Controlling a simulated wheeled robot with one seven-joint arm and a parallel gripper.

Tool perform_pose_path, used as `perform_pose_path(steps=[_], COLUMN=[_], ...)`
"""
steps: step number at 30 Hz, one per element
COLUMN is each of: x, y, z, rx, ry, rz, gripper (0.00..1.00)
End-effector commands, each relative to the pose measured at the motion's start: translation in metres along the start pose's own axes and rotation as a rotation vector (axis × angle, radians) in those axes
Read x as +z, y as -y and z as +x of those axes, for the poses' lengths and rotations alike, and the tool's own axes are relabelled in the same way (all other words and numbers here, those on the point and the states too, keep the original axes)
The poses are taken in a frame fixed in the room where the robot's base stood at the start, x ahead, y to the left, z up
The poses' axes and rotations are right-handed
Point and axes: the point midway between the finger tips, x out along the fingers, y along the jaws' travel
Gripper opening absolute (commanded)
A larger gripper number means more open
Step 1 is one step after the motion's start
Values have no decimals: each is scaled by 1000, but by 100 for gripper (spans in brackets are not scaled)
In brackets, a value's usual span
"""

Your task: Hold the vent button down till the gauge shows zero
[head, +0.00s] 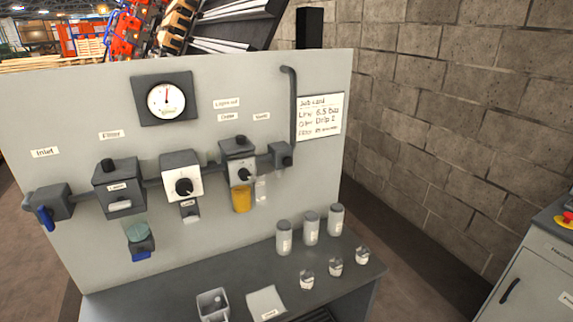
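The round gauge (166,100) sits on a dark square plate at the upper left of the grey panel. A small label that seems to read Vent (261,116) is right of centre. Below and right of it, a small dark block (281,154) ends the pipe line. I cannot make out for certain which part is the vent button. My gripper is not in view.
Along the pipe are an inlet block with a blue lever (45,218), a filter (119,189), a knobbed regulator (181,178) and an oiler with an amber bowl (242,200). The bench (350,283) below holds several grey canisters, small jars and a bin (213,304). A block wall stands right.

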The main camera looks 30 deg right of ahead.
Motion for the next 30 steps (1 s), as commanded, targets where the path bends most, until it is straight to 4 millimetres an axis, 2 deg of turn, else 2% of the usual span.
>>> perform_pose_path(steps=[1, 7, 30], x=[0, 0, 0], y=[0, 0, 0], z=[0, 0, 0], rx=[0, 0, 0], ry=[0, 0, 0], rz=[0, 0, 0], gripper=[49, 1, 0])
